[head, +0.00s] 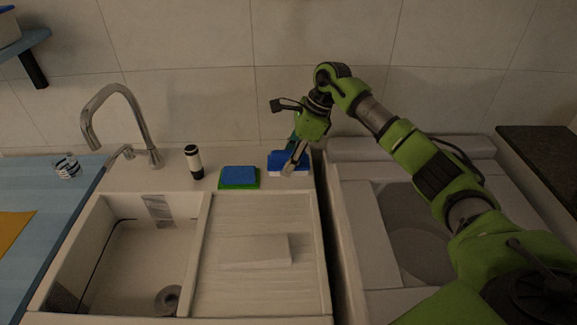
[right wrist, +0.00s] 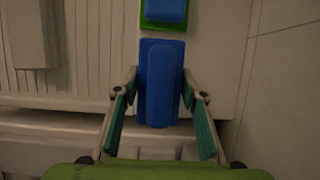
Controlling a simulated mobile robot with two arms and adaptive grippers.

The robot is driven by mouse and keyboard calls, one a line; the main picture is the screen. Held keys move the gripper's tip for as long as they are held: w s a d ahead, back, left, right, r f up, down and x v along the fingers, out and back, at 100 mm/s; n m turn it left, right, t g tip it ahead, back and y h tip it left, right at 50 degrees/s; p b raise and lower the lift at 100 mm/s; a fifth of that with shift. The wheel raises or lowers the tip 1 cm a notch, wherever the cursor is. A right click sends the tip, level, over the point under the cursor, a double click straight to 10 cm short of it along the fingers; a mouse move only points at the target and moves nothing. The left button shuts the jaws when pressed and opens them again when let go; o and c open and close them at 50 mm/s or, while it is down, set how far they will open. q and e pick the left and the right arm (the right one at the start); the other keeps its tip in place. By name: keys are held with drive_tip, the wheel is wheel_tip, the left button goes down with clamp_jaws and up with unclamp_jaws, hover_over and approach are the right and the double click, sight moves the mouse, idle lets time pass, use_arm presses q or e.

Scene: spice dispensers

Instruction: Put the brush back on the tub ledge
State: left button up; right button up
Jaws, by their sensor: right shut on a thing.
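The blue brush (head: 274,161) with a pale underside is at the back right end of the sink's ledge (head: 225,158). My right gripper (head: 292,164) comes down over it from above and is shut on it. In the right wrist view, the brush (right wrist: 159,85) lies between the two fingertips, which meet its long sides. The brush looks level and at or very close to the ledge surface; I cannot tell whether it rests on it. My left gripper is not in view.
A blue and green sponge (head: 239,177) lies just left of the brush. A dark-and-white dispenser (head: 194,162) and a chrome faucet (head: 121,113) stand further left. The tiled wall (head: 200,60) is close behind. A second white basin unit (head: 362,240) lies to the right, past a gap.

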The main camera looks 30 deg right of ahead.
wheel_tip(320, 180, down, 3)
drive_tip(key=shift+f+p, duration=0.1)
drive_tip(key=shift+p, duration=0.7)
drive_tip(key=shift+w+d, duration=0.1)
drive_tip(key=shift+f, duration=0.1)
drive_tip(key=shift+f+b, duration=0.15)
drive_tip(key=shift+b, duration=0.2)
drive_tip(key=o, duration=1.1)
drive_tip(key=shift+c, duration=0.2)
drive_tip(key=shift+r+p, duration=0.3)
drive_tip(key=shift+d+r, duration=0.15)
drive_tip(key=shift+r, duration=0.1)
drive_tip(key=b+v, duration=0.2)
drive_tip(key=v, duration=0.9)
drive_tip(key=shift+r, duration=0.2)
